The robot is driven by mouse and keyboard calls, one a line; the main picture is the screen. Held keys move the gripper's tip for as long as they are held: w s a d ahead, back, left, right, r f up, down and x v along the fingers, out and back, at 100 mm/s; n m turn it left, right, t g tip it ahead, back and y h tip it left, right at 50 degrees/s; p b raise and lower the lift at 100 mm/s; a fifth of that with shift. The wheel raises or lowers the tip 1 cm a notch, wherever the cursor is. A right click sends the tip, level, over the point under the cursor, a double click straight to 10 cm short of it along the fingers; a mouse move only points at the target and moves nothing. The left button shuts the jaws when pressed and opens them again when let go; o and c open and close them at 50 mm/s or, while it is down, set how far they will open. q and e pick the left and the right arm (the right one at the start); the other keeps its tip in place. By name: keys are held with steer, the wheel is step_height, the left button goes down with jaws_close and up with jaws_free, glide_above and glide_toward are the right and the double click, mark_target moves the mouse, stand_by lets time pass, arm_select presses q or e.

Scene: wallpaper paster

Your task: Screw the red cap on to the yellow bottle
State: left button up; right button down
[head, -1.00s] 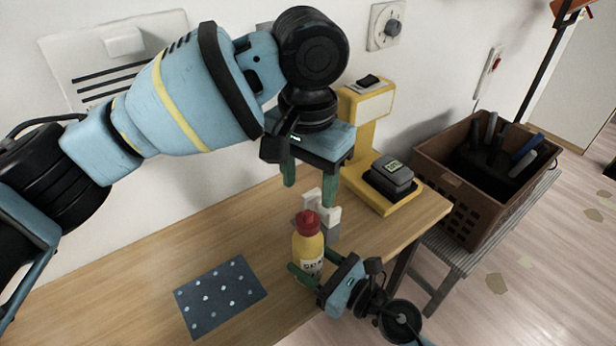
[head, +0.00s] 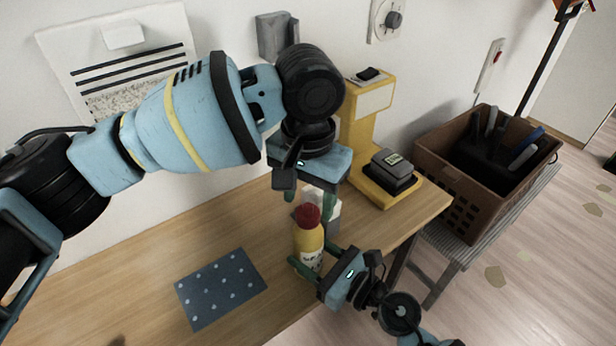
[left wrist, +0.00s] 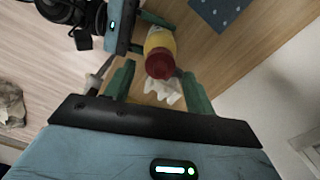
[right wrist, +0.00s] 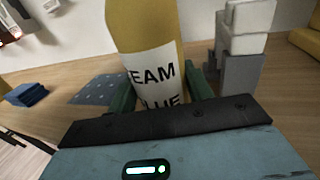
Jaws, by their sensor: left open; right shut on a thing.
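The yellow bottle (head: 308,241) stands upright near the table's front edge, with the red cap (head: 308,217) on top of its neck. My right gripper (head: 313,263) is shut around the bottle's lower body. In the right wrist view the bottle (right wrist: 143,27) stands between its fingers, its white label facing that camera. My left gripper (head: 313,207) is open, pointing down over the bottle. In the left wrist view the red cap (left wrist: 160,64) lies between its spread fingers, apart from both. How tightly the cap sits is hidden.
A white and grey block (right wrist: 245,45) stands close behind the bottle. A spotted blue mat (head: 221,289) lies left of it. A yellow stand (head: 375,187) holds a dark device behind right. A brown crate (head: 462,197) is beyond the table. The table's left part is clear.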

mark_target(308, 205)
arm_select(q)
steer(key=shift+f, duration=1.5)
steer(key=c, duration=1)
steer(key=m, duration=0.8)
steer(key=o, duration=1.1)
steer(key=shift+o, duration=0.2)
step_height(308, 205, up, 12)
